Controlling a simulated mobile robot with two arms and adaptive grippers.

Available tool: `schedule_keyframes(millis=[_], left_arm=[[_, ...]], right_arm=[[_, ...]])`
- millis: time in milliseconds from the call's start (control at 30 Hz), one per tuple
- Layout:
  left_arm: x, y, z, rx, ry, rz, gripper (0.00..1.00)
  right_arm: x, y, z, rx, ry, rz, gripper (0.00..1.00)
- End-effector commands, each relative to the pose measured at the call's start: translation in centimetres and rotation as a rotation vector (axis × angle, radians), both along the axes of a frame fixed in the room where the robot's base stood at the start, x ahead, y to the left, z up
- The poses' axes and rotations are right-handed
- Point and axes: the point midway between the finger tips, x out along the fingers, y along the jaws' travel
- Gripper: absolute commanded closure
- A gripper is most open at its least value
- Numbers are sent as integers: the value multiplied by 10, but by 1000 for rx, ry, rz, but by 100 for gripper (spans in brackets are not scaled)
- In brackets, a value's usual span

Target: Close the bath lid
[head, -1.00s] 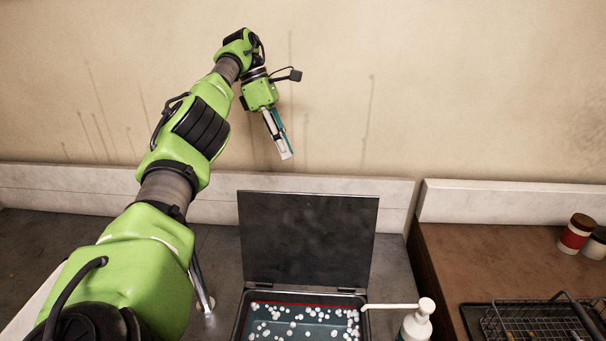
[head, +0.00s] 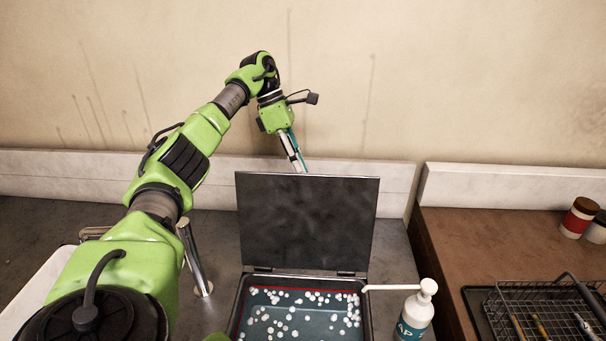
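The bath (head: 364,317) is a dark rectangular basin at the bottom middle of the head view, with teal liquid and several white floating balls. Its dark lid (head: 307,222) stands open, upright on hinges at the bath's back edge. My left gripper (head: 300,168) points down just above and behind the lid's top edge. My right gripper is not in view.
A white pump bottle (head: 414,318) stands right of the bath, its long spout reaching to the bath's rim. A wire basket (head: 535,312) and capped jars (head: 579,218) are on the brown counter at right. A metal post (head: 194,258) stands left of the bath.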

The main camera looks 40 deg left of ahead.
Motion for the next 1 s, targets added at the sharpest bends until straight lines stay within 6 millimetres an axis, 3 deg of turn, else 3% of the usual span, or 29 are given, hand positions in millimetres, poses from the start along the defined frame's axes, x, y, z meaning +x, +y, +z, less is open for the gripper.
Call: schedule_keyframes(millis=[200,567,633,1000], left_arm=[[2,-8,-17,1,1,1,84],[2,-10,-21,0,0,1,84],[3,-10,-21,0,0,1,100],[8,-13,-19,13,-17,-2,100]], right_arm=[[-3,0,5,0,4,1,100],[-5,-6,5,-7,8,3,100],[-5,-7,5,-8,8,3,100],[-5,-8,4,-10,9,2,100]])
